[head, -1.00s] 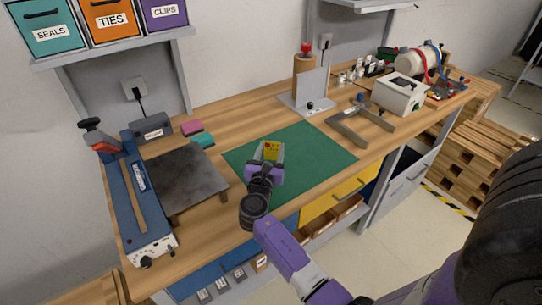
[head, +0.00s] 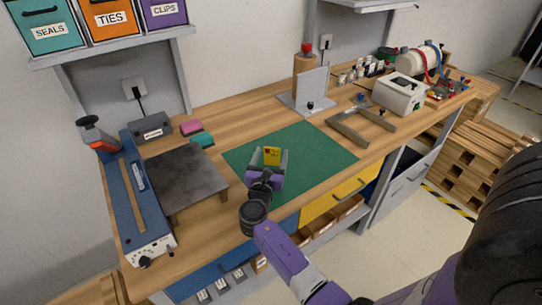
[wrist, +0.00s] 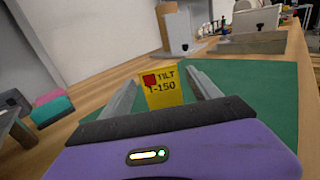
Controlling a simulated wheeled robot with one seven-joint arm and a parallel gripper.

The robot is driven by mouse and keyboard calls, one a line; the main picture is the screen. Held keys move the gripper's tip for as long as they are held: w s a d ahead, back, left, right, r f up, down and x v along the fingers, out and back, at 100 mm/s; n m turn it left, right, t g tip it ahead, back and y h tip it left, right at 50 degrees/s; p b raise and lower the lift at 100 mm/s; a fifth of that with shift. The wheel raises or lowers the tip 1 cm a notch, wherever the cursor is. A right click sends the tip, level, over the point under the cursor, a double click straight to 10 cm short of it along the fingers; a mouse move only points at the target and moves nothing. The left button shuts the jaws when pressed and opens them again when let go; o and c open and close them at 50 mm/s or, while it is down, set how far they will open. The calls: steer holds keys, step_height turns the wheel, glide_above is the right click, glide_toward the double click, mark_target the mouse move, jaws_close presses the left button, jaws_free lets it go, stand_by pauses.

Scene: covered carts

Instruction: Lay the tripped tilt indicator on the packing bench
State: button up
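The tilt indicator is a small yellow tag (head: 271,156) with a red square and the printing "TILT T-150". In the wrist view the tag (wrist: 164,88) stands steeply between the fingertips, its printed face towards the camera. My purple gripper (head: 267,160) is low over the green mat on the packing bench (head: 235,112). I cannot tell whether the tag's lower edge touches the mat.
The green mat (head: 318,150) is otherwise clear. A dark plate stand (head: 182,177) and a blue sealer (head: 140,195) are at left. Pink (head: 190,127) and teal blocks (head: 202,141) lie behind. A grey upright stand (head: 311,90) and grey frame (head: 360,125) are at right.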

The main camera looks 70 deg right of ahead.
steer(key=shift+r, duration=0.35)
steer(key=v, duration=1.2)
steer(key=shift+b, duration=0.4)
steer(key=shift+s, duration=0.1)
